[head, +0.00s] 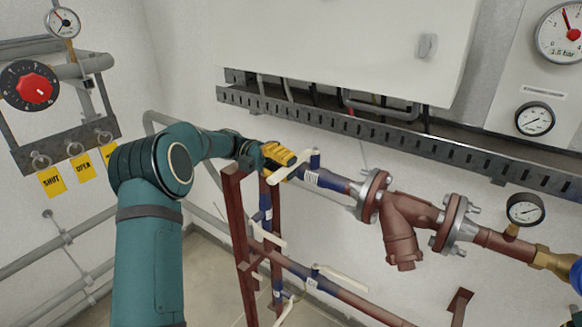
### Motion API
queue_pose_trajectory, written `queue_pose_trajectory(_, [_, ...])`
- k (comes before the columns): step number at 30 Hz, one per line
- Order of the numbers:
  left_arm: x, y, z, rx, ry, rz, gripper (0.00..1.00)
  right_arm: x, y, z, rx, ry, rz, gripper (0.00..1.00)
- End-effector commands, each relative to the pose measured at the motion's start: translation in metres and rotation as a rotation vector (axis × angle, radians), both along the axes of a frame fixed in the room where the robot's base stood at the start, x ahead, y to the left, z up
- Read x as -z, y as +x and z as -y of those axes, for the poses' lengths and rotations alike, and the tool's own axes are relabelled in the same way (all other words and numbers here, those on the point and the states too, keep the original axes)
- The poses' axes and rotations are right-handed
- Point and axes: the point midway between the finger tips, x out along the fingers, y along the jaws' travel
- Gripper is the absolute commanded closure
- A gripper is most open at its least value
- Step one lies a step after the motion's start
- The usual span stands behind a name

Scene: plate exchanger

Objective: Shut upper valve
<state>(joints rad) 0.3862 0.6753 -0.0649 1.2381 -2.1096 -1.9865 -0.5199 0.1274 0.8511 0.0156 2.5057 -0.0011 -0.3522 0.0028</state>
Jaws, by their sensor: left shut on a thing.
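The upper valve (327,180) is a blue section on the upper red pipe, with a blue stem on top. Its white lever handle (290,169) reaches from the stem down and left to my left gripper (273,160). The gripper, with a yellow ribbed part at its end, is shut on the lever handle. The yellow part and the wrist hide some of the lever's far end and the pipe behind. My right gripper is not in view.
Lower valves with white levers (342,277) sit on pipes below. A red post (240,245) stands beneath my wrist. A flanged red strainer (400,245) is to the right. A cable tray (400,132) and white cabinet (345,45) are above. SHUT and OPEN tags (52,182) hang left.

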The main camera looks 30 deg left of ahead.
Motion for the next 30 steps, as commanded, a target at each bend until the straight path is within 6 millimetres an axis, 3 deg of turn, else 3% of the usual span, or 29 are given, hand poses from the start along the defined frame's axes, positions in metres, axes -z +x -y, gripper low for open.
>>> queue_pose_trajectory(12, [0.000,0.000,-0.001,0.002,0.001,0.001,1.00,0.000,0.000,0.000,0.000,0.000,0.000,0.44])
queue_pose_trajectory(13, [0.000,0.000,-0.001,0.002,0.001,0.001,0.74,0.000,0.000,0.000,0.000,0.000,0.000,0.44])
queue_pose_trajectory(15, [0.000,0.000,-0.001,0.002,0.001,0.001,0.53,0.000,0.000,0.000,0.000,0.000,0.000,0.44])
queue_pose_trajectory(25, [0.000,0.001,-0.002,0.003,0.000,0.001,0.53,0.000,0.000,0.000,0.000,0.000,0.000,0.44])
queue_pose_trajectory(30, [0.001,0.003,-0.014,0.002,0.000,0.000,0.53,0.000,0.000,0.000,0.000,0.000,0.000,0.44])
